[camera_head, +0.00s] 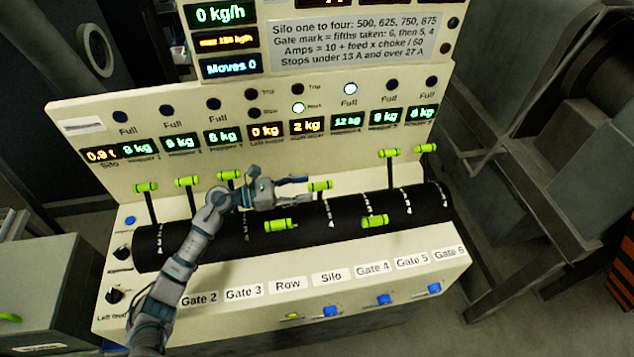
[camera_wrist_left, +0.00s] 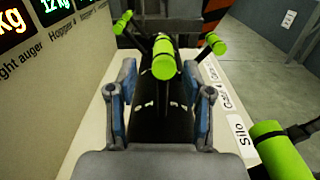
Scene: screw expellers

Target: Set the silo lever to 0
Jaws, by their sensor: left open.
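The silo lever's green handle (camera_head: 319,186) stands toward the back of the black drum, in line with the Silo label (camera_head: 331,277). My left gripper (camera_head: 304,192) is open and empty just left of this handle, fingers pointing right at it. In the left wrist view, the handle (camera_wrist_left: 165,60) lies ahead, seen between the open fingers (camera_wrist_left: 167,95) and apart from them. White scale marks show on the drum below it; I cannot read which mark it stands at. My right gripper is not in view.
The row lever (camera_head: 278,225) and gate 4 lever (camera_head: 375,221) are tipped toward the front, on either side of the silo lever. Several other green levers stand back, such as the gate 5 lever (camera_head: 388,153). The display panel (camera_head: 225,120) rises behind the drum (camera_head: 290,238).

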